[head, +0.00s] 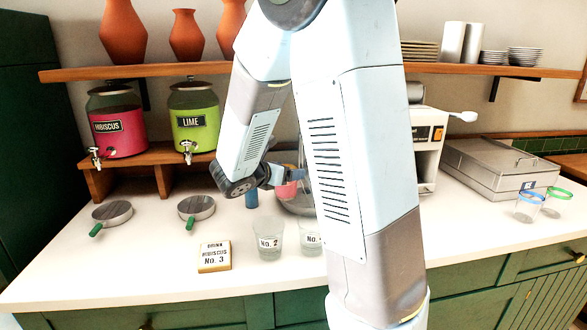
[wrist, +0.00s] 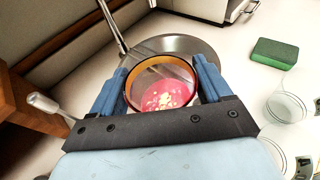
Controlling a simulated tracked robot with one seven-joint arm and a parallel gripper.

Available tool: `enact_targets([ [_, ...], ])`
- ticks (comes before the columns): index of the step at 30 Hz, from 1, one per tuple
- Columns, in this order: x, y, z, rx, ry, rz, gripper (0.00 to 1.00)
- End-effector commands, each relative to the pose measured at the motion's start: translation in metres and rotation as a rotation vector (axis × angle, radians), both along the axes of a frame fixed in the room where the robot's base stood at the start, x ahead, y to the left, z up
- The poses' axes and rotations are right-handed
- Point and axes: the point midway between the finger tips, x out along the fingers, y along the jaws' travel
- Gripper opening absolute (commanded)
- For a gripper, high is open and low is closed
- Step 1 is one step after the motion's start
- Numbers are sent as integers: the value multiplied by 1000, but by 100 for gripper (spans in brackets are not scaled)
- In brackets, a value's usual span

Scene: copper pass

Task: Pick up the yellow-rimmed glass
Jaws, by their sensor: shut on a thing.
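The yellow-rimmed glass (wrist: 163,92) stands out in the wrist view by its amber-yellow rim. It holds pink-red liquid with pale bits on its surface. My gripper (wrist: 160,80) is shut on it, with one blue finger on each side just below the rim. In the head view my gripper (head: 279,184) is behind and left of my arm's large link. A small pink part of the glass (head: 288,189) shows there, and my arm hides much around it. Whether the glass's base touches the counter is not visible.
A round metal pan or bowl (wrist: 190,46) lies right behind the glass. A green sponge (wrist: 275,53) and clear glasses (wrist: 286,107) are at right. In the head view, numbered glasses (head: 268,240) and a drink card (head: 214,257) stand in front; dispensers (head: 116,122) stand left.

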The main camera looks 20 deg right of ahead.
Motion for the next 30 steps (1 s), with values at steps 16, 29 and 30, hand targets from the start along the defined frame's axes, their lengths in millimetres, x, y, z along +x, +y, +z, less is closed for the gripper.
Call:
enact_targets([
  [16, -17, 31, 0, 0, -1, 0, 14],
  [29, -20, 36, 0, -1, 0, 0, 14],
  [30, -20, 36, 0, -1, 0, 0, 14],
])
